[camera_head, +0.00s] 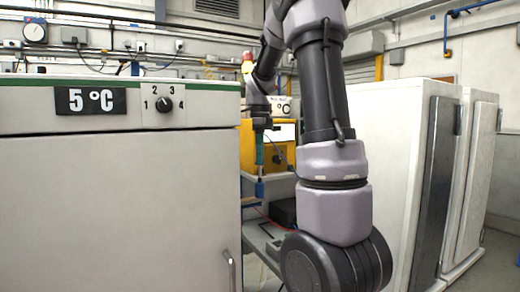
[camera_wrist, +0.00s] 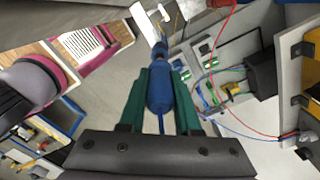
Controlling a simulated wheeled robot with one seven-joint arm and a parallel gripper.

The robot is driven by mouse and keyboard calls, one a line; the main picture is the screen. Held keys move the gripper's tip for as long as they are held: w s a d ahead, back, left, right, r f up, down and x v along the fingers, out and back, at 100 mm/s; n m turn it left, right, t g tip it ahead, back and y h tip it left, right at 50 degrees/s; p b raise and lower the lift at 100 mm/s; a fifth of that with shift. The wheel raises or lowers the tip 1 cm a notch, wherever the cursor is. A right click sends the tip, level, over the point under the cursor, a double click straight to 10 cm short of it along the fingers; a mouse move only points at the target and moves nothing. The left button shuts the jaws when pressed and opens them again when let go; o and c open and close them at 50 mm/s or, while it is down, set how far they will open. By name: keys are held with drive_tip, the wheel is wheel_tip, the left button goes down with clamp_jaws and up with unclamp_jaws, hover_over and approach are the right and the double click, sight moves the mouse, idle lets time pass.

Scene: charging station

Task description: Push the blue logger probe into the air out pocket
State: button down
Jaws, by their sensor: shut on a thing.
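The blue logger probe (camera_wrist: 159,92) is held between the two green fingers of my gripper (camera_wrist: 161,76) in the wrist view. Its narrow end points away from the palm, and a thin blue lead runs back toward the palm. In the head view my gripper (camera_head: 260,155) hangs down in front of a yellow unit, with the blue probe (camera_head: 260,188) below it. Beyond the probe's narrow end in the wrist view is a white piece (camera_wrist: 147,22); I cannot tell whether they touch. I cannot clearly identify the air out pocket.
A large white cabinet marked 5 °C (camera_head: 115,190) fills the left. The yellow unit (camera_head: 285,150) stands behind my gripper. White cabinets (camera_head: 395,150) stand at the right. In the wrist view, red and blue cables (camera_wrist: 237,122) and a black box (camera_wrist: 261,73) lie to the right.

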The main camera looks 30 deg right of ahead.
sight(260, 167)
drive_tip(key=shift+f, duration=2.1)
drive_tip(key=c, duration=0.5)
unclamp_jaws()
wheel_tip(260, 167, up, 11)
drive_tip(key=shift+f, duration=0.1)
drive_tip(key=shift+s, duration=0.15)
